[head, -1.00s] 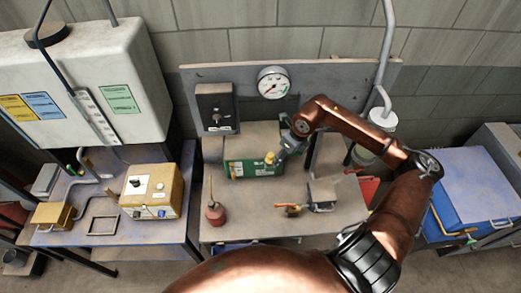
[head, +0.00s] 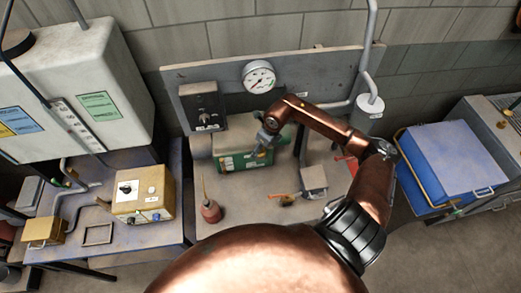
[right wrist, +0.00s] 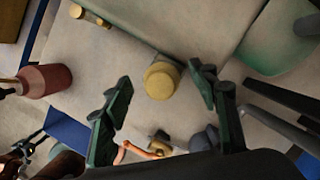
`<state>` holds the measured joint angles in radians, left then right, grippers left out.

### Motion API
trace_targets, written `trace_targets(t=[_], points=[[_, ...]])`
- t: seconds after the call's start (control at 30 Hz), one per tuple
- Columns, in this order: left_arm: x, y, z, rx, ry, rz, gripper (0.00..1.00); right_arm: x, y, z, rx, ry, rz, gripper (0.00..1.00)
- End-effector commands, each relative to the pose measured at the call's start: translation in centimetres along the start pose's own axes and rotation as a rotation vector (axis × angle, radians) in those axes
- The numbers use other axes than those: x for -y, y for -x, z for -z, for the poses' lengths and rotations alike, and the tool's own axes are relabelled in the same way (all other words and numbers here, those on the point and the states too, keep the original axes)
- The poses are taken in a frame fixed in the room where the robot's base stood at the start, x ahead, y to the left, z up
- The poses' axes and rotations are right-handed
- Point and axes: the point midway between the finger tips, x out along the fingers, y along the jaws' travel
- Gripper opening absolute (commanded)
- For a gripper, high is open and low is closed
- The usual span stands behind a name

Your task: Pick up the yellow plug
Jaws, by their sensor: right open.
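The yellow plug (right wrist: 162,82) is a short round knob in the middle of the right wrist view. It lies between the two spread green fingers of my right gripper, with a gap on each side, so nothing is held. In the head view my right gripper (head: 263,147) points down over the top of the green box (head: 238,162) and hides most of the plug there. My left gripper does not show in either view.
A red oil can (head: 210,211) stands to the left on the bench, and it also shows in the right wrist view (right wrist: 48,80). A small grey box (head: 314,178) and an orange-handled valve (head: 284,198) sit to the right. A gauge panel (head: 300,72) stands behind.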

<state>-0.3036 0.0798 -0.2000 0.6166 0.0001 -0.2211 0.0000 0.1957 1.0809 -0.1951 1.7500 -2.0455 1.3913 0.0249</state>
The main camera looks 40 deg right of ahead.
Motion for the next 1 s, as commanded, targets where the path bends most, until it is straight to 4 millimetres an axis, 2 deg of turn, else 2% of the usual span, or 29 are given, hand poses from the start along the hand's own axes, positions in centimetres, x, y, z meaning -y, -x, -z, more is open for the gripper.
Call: trace_targets(t=[0.1, 0.2, 0.6, 0.8, 1.0], points=[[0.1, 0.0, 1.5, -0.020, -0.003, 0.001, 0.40, 0.0, -0.1, 0.0, 0.000, 0.000, 0.001, 0.54], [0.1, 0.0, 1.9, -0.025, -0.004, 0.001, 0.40, 0.1, -0.1, 0.1, 0.000, -0.001, 0.001, 0.54], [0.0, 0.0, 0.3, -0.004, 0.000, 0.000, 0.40, 0.1, -0.1, 0.1, 0.000, -0.002, 0.001, 0.27], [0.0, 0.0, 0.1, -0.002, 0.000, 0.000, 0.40, 0.1, -0.1, 0.1, 0.000, -0.002, 0.001, 0.13], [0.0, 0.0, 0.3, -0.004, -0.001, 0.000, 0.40, 0.1, -0.1, 0.1, 0.000, -0.002, 0.001, 0.12]])
